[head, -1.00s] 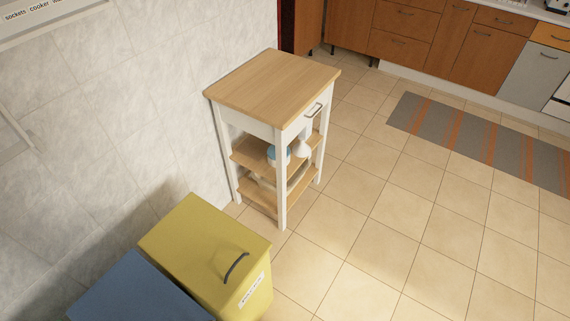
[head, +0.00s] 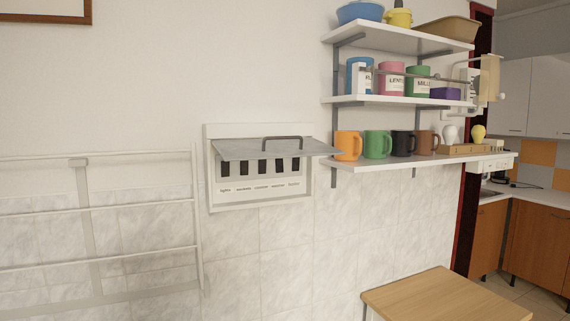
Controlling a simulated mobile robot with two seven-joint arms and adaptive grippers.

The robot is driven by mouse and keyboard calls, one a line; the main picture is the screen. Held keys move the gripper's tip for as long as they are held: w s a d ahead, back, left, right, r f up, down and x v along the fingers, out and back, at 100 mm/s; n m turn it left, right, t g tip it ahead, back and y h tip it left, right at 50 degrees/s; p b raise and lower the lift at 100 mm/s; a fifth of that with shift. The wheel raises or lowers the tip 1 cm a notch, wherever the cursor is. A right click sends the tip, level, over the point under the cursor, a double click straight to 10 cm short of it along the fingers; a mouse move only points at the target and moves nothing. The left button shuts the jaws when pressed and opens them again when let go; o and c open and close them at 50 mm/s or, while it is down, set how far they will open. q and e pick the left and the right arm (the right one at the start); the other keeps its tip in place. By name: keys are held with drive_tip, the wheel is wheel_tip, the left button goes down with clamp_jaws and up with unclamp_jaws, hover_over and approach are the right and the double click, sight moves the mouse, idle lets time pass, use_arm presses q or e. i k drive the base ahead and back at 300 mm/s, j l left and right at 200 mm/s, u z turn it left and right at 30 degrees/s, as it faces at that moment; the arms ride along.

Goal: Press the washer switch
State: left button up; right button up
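The switch box (head: 210,185) is a pale panel on the wall, left of the shelves. Its grey cover (head: 235,148), with a dark handle (head: 283,138), is tilted up and sticks out above the switches. A row of several dark switches shows under it, with small labels below. The label under the second switch from the right (head: 280,166) seems to read washer, though the print is hard to read. The cover hides the tops of the switches, and I cannot tell their positions. Neither of my grippers is in view.
Wall shelves (head: 400,97) hold mugs, jars and bowls; the lowest shelf's left end is close to the cover's right edge. A white rack (head: 100,209) is on the wall at left. A wood-topped cart (head: 445,298) stands below right. The wall below the box looks clear.

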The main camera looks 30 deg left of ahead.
sight(279, 162)
drive_tip(key=u, duration=1.05)
